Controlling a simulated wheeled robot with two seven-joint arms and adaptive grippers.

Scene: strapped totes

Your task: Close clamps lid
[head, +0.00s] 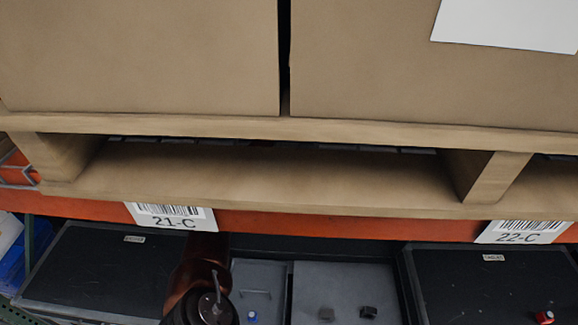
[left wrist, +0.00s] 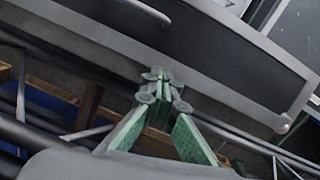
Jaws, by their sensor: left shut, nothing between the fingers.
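In the left wrist view my left gripper (left wrist: 158,82) has green-padded fingers that are shut and empty. Its tips are close to the long edge of a grey case or lid (left wrist: 75,45); I cannot tell whether they touch it. A curved grey handle (left wrist: 145,9) shows near the top of that view. In the head view a grey open case or compartment (head: 345,280) sits between black cases, with a handle (head: 255,293) on a grey panel. My arm partly covers its left side. No clamp is clearly recognisable. My right gripper is not in view.
A wooden pallet (head: 270,180) with large cardboard boxes (head: 140,60) sits on an orange beam (head: 300,226) above the cases. Black cases stand at left (head: 95,270) and right (head: 490,285). Small dark blocks (head: 368,312) and a blue piece (head: 252,317) show in the middle.

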